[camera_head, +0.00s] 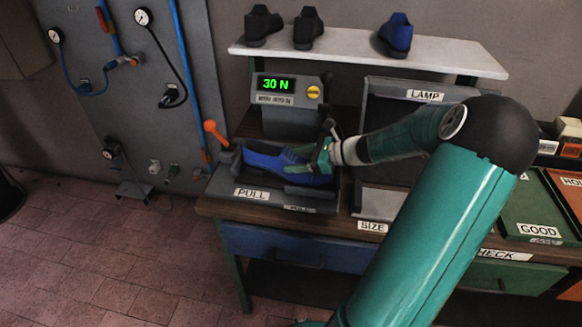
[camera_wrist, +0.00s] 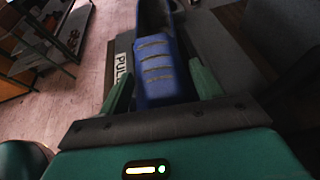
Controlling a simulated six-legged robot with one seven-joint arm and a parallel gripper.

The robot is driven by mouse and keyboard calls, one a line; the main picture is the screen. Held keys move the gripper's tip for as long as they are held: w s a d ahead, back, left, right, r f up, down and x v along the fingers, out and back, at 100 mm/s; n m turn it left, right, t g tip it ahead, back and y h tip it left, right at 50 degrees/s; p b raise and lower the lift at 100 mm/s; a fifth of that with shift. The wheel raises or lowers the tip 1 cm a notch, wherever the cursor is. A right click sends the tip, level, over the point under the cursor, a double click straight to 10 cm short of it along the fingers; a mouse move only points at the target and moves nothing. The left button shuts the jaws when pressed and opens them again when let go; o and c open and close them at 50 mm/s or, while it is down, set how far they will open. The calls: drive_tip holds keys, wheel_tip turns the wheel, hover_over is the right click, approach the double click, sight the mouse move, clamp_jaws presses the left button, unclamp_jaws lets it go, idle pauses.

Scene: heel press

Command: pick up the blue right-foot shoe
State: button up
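A blue shoe (camera_head: 300,178) lies in the press bed marked PULL, its length running left to right. My gripper (camera_head: 322,156) is at its right end. In the wrist view the shoe (camera_wrist: 160,72), with pale bands across it, lies between the two green fingers of my gripper (camera_wrist: 162,84). The fingers are spread, with narrow gaps appearing beside the shoe; contact is not clear. Another blue shoe (camera_head: 397,36) stands on the white shelf. I cannot tell which foot either shoe is for.
The press display (camera_head: 278,84) reads 30 N. An orange-knobbed lever (camera_head: 214,132) stands left of the bed. The white shelf (camera_head: 350,45) also holds two dark shoes (camera_head: 262,24). A LAMP frame (camera_head: 425,96) is behind my arm; a green GOOD tray (camera_head: 540,210) is at right.

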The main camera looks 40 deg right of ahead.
sight(287, 151)
drive_tip(key=c, duration=0.5)
drive_tip(key=shift+r, duration=0.1)
drive_tip(key=shift+r, duration=0.55)
wheel_tip(287, 151, up, 2)
drive_tip(key=shift+s+r, duration=0.15)
drive_tip(key=shift+r, duration=0.05)
drive_tip(key=s+a+r, duration=0.1)
drive_tip(key=s+r, duration=0.2)
drive_tip(key=s, duration=0.1)
drive_tip(key=s+a+r, duration=0.1)
drive_tip(key=s+r, duration=0.2)
drive_tip(key=s, duration=0.2)
drive_tip(key=s+a+r, duration=0.1)
drive_tip(key=s+r, duration=0.2)
drive_tip(key=s, duration=0.1)
drive_tip(key=shift+s+a+r, duration=0.15)
drive_tip(key=shift+a+r, duration=0.05)
drive_tip(key=shift+a, duration=0.05)
